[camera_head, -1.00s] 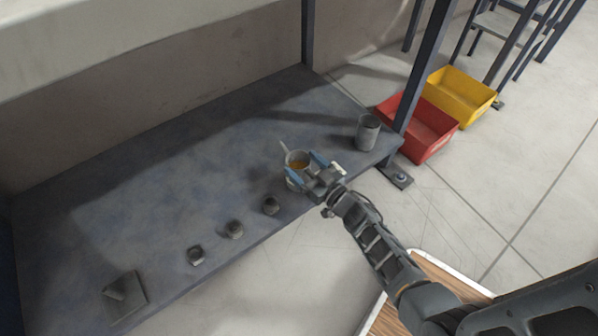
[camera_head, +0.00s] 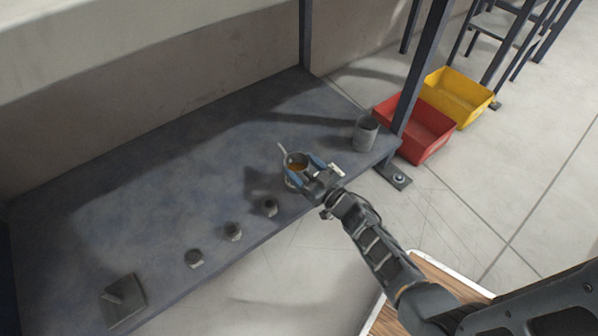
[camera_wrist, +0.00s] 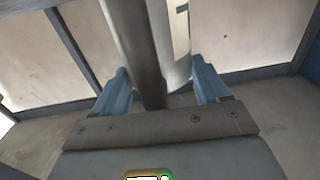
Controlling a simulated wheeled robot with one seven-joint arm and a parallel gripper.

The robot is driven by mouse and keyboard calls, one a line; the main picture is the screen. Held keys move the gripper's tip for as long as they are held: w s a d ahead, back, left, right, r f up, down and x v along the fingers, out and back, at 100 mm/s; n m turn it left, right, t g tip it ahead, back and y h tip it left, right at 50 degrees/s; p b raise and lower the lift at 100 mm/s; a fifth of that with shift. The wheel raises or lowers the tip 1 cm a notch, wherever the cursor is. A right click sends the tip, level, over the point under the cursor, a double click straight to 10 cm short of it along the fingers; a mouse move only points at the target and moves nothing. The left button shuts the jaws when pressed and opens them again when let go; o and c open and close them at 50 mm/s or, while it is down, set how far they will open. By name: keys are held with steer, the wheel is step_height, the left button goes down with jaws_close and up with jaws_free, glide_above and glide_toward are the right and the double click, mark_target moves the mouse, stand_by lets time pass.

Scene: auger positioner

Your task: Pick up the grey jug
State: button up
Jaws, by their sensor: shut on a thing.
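In the wrist view the jug (camera_wrist: 176,45) shows as a pale curved body with a darker grey strip, between my two blue fingers (camera_wrist: 165,92). Whether its base touches the bench is hard to tell.
A plain grey cup (camera_head: 365,134) stands at the bench's right end. The bench top (camera_head: 170,180) behind is clear. Red (camera_head: 420,128) and yellow (camera_head: 458,97) bins stand beyond the post.

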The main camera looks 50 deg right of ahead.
steer(key=shift+r, duration=0.1)
steer(key=shift+r+p, duration=0.4)
steer(key=shift+r, duration=0.05)
step_height(320, 180, up, 4)
steer(key=p, duration=0.2)
steer(key=shift+a+f+p, duration=0.1)
steer(key=shift+f+p, duration=0.05)
steer(key=shift+p, duration=0.25)
steer(key=s+d+r+p, duration=0.5)
steer(key=s+r, duration=0.1)
steer(key=s, duration=0.4)
steer(key=shift+s+d+r, duration=0.15)
steer(key=shift+s+d, duration=0.05)
steer(key=shift+d, duration=0.1)
